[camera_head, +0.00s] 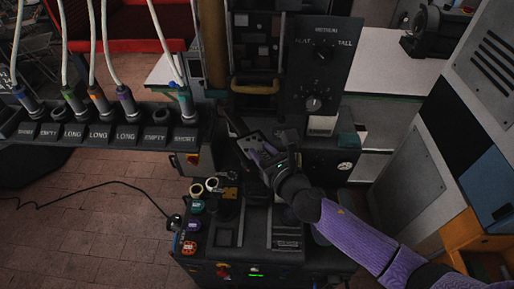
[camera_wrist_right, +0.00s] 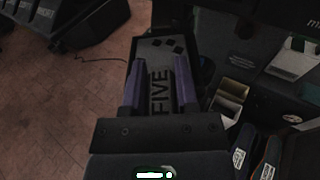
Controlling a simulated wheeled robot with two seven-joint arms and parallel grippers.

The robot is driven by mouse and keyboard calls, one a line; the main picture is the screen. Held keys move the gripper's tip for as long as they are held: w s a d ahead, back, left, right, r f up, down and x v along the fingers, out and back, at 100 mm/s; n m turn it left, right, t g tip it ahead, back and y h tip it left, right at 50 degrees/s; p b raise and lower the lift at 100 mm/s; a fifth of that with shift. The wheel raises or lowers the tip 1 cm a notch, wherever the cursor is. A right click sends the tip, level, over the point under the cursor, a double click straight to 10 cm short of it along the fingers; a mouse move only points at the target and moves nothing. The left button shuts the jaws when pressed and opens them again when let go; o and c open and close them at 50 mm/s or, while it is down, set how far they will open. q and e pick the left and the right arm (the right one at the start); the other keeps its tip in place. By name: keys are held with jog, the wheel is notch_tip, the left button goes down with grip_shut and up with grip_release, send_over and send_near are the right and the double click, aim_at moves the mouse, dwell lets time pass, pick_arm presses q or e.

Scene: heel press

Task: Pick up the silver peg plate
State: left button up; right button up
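A flat grey plate (camera_wrist_right: 165,46) marked FIVE, with several dark square marks at its far end, shows in the right wrist view. I take it for the silver peg plate. My right gripper (camera_wrist_right: 159,62) has its two purple fingers apart, with the lettering between them. The plate's far end is wider than the finger gap. I cannot tell whether the fingers touch it. In the head view my right gripper (camera_head: 257,151) reaches in from the lower right, with the dark plate (camera_head: 251,142) at its fingertips. My left gripper is not in view.
A rack (camera_head: 95,133) of labelled slots with cabled tools stands at left. A black control panel (camera_head: 318,65) with knobs stands behind the gripper. Grey cabinets (camera_head: 490,50) close off the right. Brick floor is open at lower left.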

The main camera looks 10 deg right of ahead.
grip_shut()
jog(key=shift+r, duration=0.1)
